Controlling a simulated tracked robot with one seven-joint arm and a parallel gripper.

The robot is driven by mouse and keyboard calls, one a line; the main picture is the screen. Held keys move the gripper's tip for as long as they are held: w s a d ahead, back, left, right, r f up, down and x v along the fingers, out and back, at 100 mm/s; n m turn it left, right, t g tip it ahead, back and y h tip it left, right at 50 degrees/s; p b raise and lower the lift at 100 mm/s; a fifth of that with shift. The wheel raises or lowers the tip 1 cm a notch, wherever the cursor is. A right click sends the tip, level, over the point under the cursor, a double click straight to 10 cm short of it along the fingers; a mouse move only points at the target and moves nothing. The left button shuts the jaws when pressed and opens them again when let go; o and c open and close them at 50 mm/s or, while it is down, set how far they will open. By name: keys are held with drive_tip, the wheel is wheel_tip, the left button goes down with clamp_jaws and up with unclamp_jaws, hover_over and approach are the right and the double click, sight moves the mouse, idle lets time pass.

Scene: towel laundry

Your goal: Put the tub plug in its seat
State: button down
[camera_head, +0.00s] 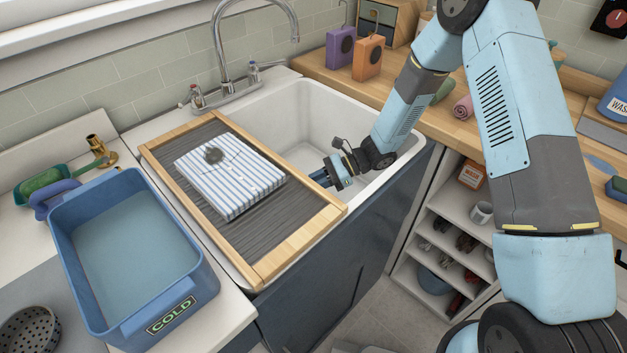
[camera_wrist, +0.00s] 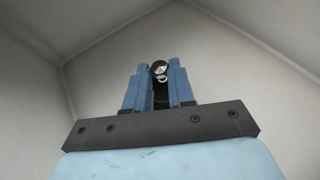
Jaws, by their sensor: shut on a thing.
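My gripper (camera_head: 325,177) reaches down into the white sink basin (camera_head: 297,112), beside the right edge of the washboard. In the wrist view, my gripper's two blue fingers (camera_wrist: 160,82) are shut on a small dark plug (camera_wrist: 160,71) with a shiny metal ring on it. The basin's pale walls surround the fingers there. In the head view the plug cannot be made out, as the board's edge and the gripper cover that spot. The plug's seat shows in neither view.
A ribbed washboard (camera_head: 262,229) with a wooden frame spans the left part of the sink. A striped folded cloth (camera_head: 240,188) with a dark grey round patch (camera_head: 214,155) lies on it. A blue tub (camera_head: 200,292) marked COLD stands left. The faucet (camera_head: 222,60) rises behind.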

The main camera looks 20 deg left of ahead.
drive_tip(key=shift+f, duration=3.25)
drive_tip(key=shift+f, duration=0.1)
drive_tip(key=shift+w+f, duration=0.1)
drive_tip(key=shift+f, duration=0.4)
drive_tip(key=c, duration=0.9)
unclamp_jaws()
drive_tip(key=shift+d, duration=0.15)
